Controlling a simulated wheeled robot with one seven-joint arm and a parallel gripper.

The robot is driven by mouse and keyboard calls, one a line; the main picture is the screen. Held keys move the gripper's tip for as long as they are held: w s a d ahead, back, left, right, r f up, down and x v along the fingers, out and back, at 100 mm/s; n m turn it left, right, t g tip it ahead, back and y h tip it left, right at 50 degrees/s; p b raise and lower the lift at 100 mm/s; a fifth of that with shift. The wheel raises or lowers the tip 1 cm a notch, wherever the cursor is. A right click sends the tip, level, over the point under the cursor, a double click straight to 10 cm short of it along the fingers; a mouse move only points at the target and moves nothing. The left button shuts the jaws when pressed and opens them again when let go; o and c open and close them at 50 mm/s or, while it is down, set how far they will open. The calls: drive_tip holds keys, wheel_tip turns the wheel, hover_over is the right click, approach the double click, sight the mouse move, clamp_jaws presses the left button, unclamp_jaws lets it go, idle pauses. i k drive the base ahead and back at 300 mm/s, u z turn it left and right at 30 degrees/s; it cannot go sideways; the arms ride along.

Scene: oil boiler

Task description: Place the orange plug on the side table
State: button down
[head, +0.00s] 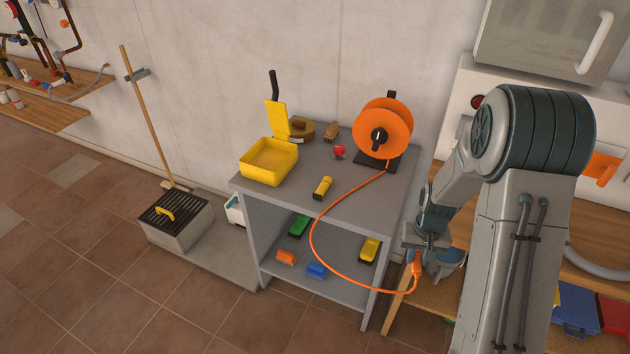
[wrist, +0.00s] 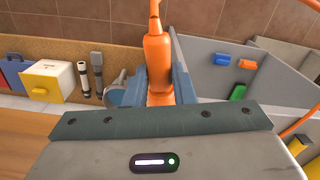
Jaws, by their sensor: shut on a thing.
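The orange plug (head: 416,268) is in my gripper (head: 412,248), which hangs to the right of the grey side table (head: 350,200). In the wrist view the orange plug (wrist: 158,65) stands between the two blue-grey fingers of my gripper (wrist: 160,85), which are shut on it. An orange cable runs from the plug in a loop past the table's front to the orange cable reel (head: 383,128) at the back right of the tabletop. The plug is apart from the table and about level with its lower part in the head view.
Several small coloured objects lie on the lower shelf. A wooden bench (head: 590,215) stands at right.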

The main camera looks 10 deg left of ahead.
sight(373, 206)
drive_tip(key=u, duration=2.05)
drive_tip(key=k, duration=0.95)
drive_tip(key=z, duration=1.25)
drive_tip(key=i, duration=1.1)
drive_tip(key=z, duration=0.05)
